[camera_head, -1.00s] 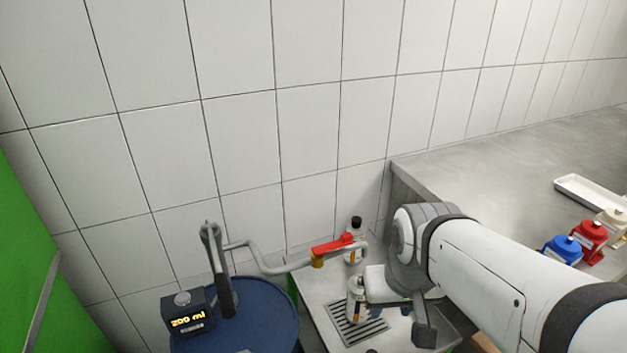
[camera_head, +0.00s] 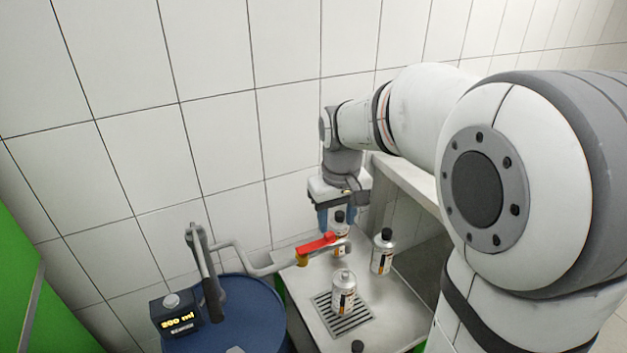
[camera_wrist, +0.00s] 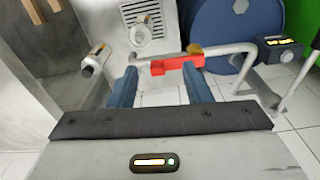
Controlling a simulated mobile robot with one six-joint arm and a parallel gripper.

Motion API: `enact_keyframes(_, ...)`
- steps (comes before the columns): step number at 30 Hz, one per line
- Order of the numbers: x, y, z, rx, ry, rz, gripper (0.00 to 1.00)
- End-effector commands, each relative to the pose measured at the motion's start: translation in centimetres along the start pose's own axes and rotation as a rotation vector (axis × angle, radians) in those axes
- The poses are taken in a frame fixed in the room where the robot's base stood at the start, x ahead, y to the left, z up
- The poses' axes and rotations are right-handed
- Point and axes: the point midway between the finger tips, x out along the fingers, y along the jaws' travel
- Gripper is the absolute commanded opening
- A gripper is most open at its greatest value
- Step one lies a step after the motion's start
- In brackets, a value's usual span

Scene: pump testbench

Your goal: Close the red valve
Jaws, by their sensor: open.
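The red valve handle (camera_head: 317,244) sits on the grey pipe's end section, above a brass-coloured valve body (camera_head: 302,258). In the head view the handle lies roughly along the outlet pipe. In the wrist view the red handle (camera_wrist: 178,66) lies crosswise near and between the blue fingertips. My gripper (camera_head: 336,222) points down behind the handle in the head view, open, with nothing held between its fingers. It also shows in the wrist view (camera_wrist: 160,72). I cannot tell whether a finger touches the handle.
An uncapped bottle (camera_head: 344,295) stands on the drain grate (camera_head: 345,318). Capped bottles (camera_head: 383,251) and (camera_head: 340,238) stand behind; one is close below my gripper. A tiled wall (camera_head: 220,140) is behind.

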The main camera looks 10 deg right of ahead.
Motion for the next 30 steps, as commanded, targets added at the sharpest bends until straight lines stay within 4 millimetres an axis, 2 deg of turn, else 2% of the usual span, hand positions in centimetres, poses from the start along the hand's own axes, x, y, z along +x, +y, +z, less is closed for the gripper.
enact_keyframes(1,-0.1,0.3,-1.6,-0.018,-0.017,-0.004,0.45)
enact_keyframes(3,0.1,0.6,-3.2,-0.042,-0.035,-0.009,0.45)
enact_keyframes(6,0.5,0.9,-4.7,-0.066,-0.049,-0.013,0.45)
enact_keyframes(9,0.9,1.0,-5.4,-0.078,-0.056,-0.016,0.45)
enact_keyframes(13,2.3,1.0,-5.4,-0.082,-0.060,-0.017,0.45)
enact_keyframes(22,7.0,0.9,-5.1,-0.082,-0.060,-0.017,0.45)
enact_keyframes(30,8.6,0.8,-5.0,-0.082,-0.057,-0.016,0.45)
